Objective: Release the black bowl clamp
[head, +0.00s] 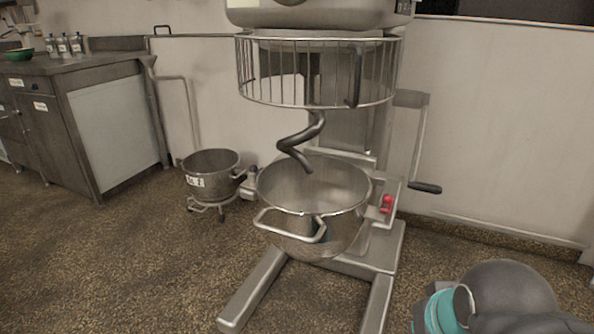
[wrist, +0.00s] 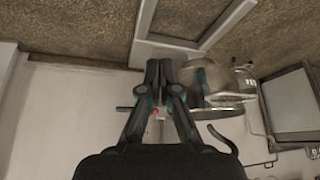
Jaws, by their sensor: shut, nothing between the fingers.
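A large steel mixer bowl (head: 300,235) sits on the mixer's frame under a spiral hook in the head view. A red knob (head: 386,204) stands at its right side. A small dark-topped fitting (head: 251,177) shows at its left side; I cannot tell whether this is the black clamp. My gripper (wrist: 160,66) is shut and empty in the wrist view, where the scene appears upside down. The red knob shows between its fingers' bases (wrist: 155,113), apparently beyond them. In the head view only my arm shows at lower right, not the fingertips.
A wire guard (head: 315,99) hangs above the bowl. A crank with a black handle (head: 425,188) sticks out at right. A smaller wheeled bowl (head: 211,181) stands behind left, near a steel counter (head: 110,128). The mixer's feet (head: 253,291) extend forward. Floor right of them is clear.

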